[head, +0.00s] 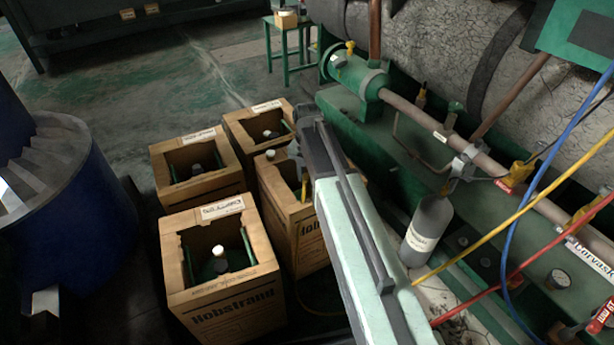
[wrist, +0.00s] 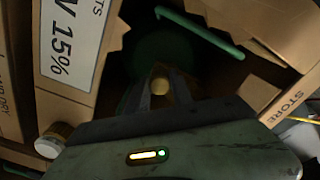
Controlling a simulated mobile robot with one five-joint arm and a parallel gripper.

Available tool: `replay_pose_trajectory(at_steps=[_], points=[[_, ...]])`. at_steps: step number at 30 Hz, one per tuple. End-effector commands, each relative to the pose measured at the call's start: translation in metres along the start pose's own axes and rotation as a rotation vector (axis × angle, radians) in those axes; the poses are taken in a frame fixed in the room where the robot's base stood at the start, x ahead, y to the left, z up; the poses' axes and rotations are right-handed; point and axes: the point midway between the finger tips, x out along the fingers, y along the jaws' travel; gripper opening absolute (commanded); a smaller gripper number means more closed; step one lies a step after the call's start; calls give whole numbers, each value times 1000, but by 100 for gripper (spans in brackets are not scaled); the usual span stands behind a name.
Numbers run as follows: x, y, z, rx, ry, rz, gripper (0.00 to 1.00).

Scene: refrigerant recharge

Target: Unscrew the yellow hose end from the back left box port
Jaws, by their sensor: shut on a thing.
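Four open cardboard boxes stand in a cluster on the floor in the head view: a front left box (head: 228,301), a back left box (head: 161,173), a back right box (head: 237,123) and a front right box (head: 308,246). My gripper (wrist: 161,94) reaches down into a box opening in the wrist view, its fingers shut on a small yellow round end, seemingly the yellow hose end (wrist: 160,85). In the head view my arm covers part of the front right box, and a piece of yellow hose (head: 304,189) shows there. The port under my fingers is hidden in shadow.
A grey cylinder (head: 427,232) stands right of my arm, beside green machinery. Yellow, blue (head: 540,170) and red (head: 520,267) hoses cross the right side. A blue drum (head: 62,215) stands at left. The floor behind the boxes is clear.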

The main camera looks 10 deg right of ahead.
Motion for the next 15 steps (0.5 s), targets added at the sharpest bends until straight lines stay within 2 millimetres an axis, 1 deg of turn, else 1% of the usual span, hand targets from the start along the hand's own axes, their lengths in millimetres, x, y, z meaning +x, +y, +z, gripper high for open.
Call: replay_pose_trajectory(at_steps=[5,7,12,15], points=[[0,1,2,0,-5,2,0],[0,1,2,-55,-6,2,0],[0,1,2,-278,-7,2,0],[0,1,2,-313,-7,1,0]])
